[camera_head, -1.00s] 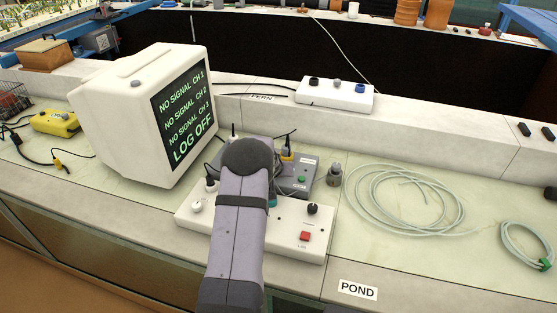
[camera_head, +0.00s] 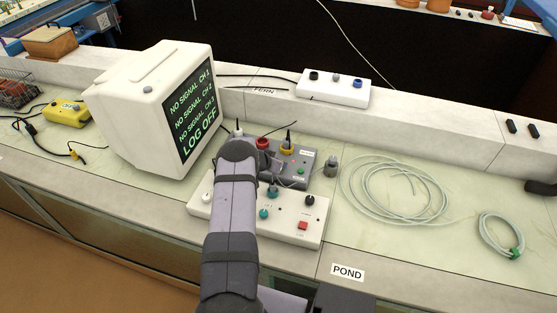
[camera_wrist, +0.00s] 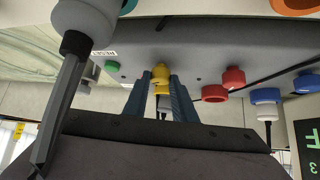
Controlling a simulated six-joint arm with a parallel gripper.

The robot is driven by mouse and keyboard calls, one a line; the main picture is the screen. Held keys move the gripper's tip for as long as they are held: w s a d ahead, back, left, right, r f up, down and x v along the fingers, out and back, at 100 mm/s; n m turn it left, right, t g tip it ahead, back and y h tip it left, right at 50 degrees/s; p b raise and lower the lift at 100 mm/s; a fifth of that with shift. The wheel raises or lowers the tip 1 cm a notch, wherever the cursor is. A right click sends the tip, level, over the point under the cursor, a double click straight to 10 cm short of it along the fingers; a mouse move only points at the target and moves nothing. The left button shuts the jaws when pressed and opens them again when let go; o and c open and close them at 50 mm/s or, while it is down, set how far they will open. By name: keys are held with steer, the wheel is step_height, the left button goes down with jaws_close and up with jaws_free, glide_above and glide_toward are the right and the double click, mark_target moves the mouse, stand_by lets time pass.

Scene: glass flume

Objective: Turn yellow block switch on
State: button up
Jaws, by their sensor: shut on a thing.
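In the wrist view, the yellow block switch (camera_wrist: 161,73) sits on the grey box (camera_wrist: 200,48), with a pale part below its yellow collar. My gripper (camera_wrist: 163,82) has its two blue-grey fingers closed in on either side of the yellow part, shut on it. In the head view, the yellow switch (camera_head: 287,151) shows at the back of the grey box (camera_head: 294,177), with a dark upright stem. My arm covers part of the box and hides my fingertips there. I cannot tell whether the switch is on or off.
A green button (camera_wrist: 112,66) and red (camera_wrist: 233,78) and blue (camera_wrist: 265,96) fittings flank the yellow switch. A white panel (camera_head: 290,231) with knobs and a red button stands in front. The monitor (camera_head: 155,110) is left; coiled tubing (camera_head: 395,190) lies right.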

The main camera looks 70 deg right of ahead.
steer(key=shift+w+d+m+g+b, duration=0.15)
steer(key=shift+d+m+g+b, duration=0.15)
steer(key=shift+m+g+b, duration=0.7)
steer(key=m+y+b, duration=0.1)
steer(key=b, duration=0.4)
steer(key=shift+w+f+m+g, duration=0.1)
steer(key=shift+m+g, duration=0.3)
steer(key=m+g+b, duration=0.1)
steer(key=b, duration=0.4)
steer(key=shift+d+m+y, duration=0.1)
steer(key=shift+m+y, duration=0.3)
steer(key=shift+b, duration=0.65)
steer(key=shift+r+m+g+y+b, duration=0.3)
steer(key=shift+r+m+y+b, duration=0.15)
steer(key=shift+b, duration=0.65)
steer(key=shift+f, duration=0.1)
steer(key=o, duration=1)
steer(key=shift+o, duration=0.2)
steer(key=shift+f, duration=0.15)
steer(key=shift+w, duration=0.1)
